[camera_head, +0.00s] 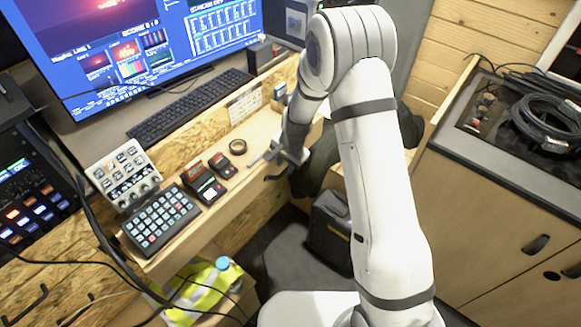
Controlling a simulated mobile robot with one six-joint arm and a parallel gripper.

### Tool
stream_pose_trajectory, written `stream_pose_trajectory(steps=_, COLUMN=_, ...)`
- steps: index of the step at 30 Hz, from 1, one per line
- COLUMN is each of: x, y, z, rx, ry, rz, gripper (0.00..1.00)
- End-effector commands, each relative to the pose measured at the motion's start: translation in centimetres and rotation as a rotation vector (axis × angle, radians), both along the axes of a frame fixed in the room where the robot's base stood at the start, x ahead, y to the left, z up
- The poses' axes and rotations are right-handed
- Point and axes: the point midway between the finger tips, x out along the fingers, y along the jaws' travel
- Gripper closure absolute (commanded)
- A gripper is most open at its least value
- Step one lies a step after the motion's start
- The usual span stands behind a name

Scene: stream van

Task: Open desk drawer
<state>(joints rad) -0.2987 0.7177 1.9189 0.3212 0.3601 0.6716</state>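The desk (226,182) has a light wood top and runs diagonally across the left half of the head view. A black bar handle (33,301) shows on a wood-chip front at the lower left; I cannot tell whether it belongs to the desk drawer. My gripper (266,167) is at the desk's front edge, right of the tape roll, seen small and from above. A dark curved piece shows beside it; I cannot tell whether it is a finger or a handle. I see no drawer standing open. My arm hides the desk's right end.
A keypad (160,219), a button panel (122,174), small boxes (203,183) and a tape roll (237,146) lie on the desk. A monitor (140,45) and keyboard (188,105) stand behind. A cabinet (490,215) is at right, a dark case (329,232) below the desk.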

Motion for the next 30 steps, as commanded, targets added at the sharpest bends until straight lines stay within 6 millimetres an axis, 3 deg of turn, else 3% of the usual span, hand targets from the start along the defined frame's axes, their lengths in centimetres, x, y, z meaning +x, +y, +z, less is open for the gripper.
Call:
stream_pose_trajectory(steps=6, x=0.2, y=0.3, z=-1.9, rx=0.000, ry=0.001, rz=0.001, gripper=0.71)
stream_pose_trajectory(steps=15, x=0.2, y=0.4, z=-2.1, rx=0.000, ry=0.000, rz=0.002, gripper=0.71)
stream_pose_trajectory(steps=25, x=0.2, y=0.4, z=-2.1, rx=0.000, ry=0.000, rz=0.002, gripper=0.98)
stream_pose_trajectory(steps=30, x=0.2, y=0.4, z=-2.1, rx=0.000, ry=0.000, rz=0.002, gripper=1.00)
